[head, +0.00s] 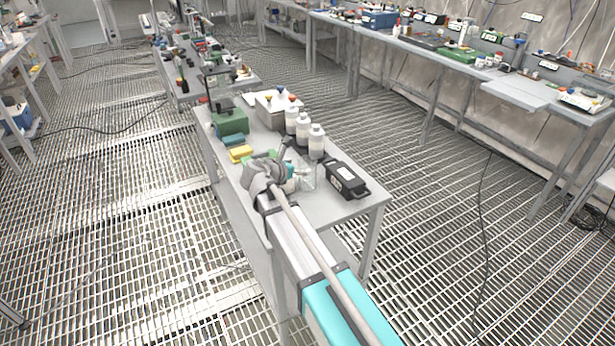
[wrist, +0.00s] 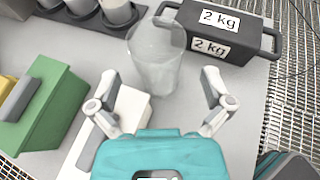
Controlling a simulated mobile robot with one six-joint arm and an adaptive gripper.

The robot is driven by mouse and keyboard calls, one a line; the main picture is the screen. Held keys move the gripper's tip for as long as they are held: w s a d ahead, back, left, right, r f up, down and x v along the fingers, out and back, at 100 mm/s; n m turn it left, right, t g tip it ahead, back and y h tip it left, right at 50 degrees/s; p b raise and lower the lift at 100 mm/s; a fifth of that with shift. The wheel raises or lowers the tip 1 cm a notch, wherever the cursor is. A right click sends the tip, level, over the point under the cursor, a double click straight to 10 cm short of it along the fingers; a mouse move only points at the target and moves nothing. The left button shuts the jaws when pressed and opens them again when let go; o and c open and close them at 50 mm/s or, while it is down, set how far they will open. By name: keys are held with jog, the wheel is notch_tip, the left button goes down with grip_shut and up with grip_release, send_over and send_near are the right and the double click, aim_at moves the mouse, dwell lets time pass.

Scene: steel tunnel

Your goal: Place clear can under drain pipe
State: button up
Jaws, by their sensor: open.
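The clear can (wrist: 155,58) is a transparent, upright vessel on the grey table, just ahead of my gripper (wrist: 159,90) in the wrist view. My gripper is open, its two fingers spread to either side of the can's near end, with a visible gap on both sides. In the head view the can (head: 308,178) shows faintly at the right of my gripper, which is partly hidden by my arm. I cannot make out a drain pipe in either view.
A black weight marked 2 kg (wrist: 232,47) stands close right of the can. White bottles (head: 316,142) stand behind it. A green box (wrist: 45,112) and a white block (wrist: 128,107) lie at the left. The table's right edge is near.

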aim_at(308, 156)
jog(key=shift+b+x, duration=0.85)
jog(key=shift+x, duration=1.75)
jog(key=shift+w+a+r, duration=0.1)
jog(key=shift+w+r, duration=0.05)
jog(key=shift+r, duration=0.05)
jog(key=shift+c, duration=0.3)
jog(key=c, duration=1)
jog(key=shift+r, duration=0.1)
notch_tip(308, 156, up, 3)
jog(key=p, duration=0.3)
jog(key=s+d+r+p, duration=0.1)
jog(key=s+r+p, duration=0.2)
jog(key=s, duration=0.1)
jog(key=s+d+r+p, duration=0.1)
jog(key=s+r+p, duration=0.2)
jog(key=s, duration=0.2)
jog(key=s+d+r+p, duration=0.2)
jog(key=s+r+p, duration=0.1)
jog(key=s+p, duration=0.1)
jog(key=shift+s+r, duration=0.25)
jog(key=shift+r, duration=0.15)
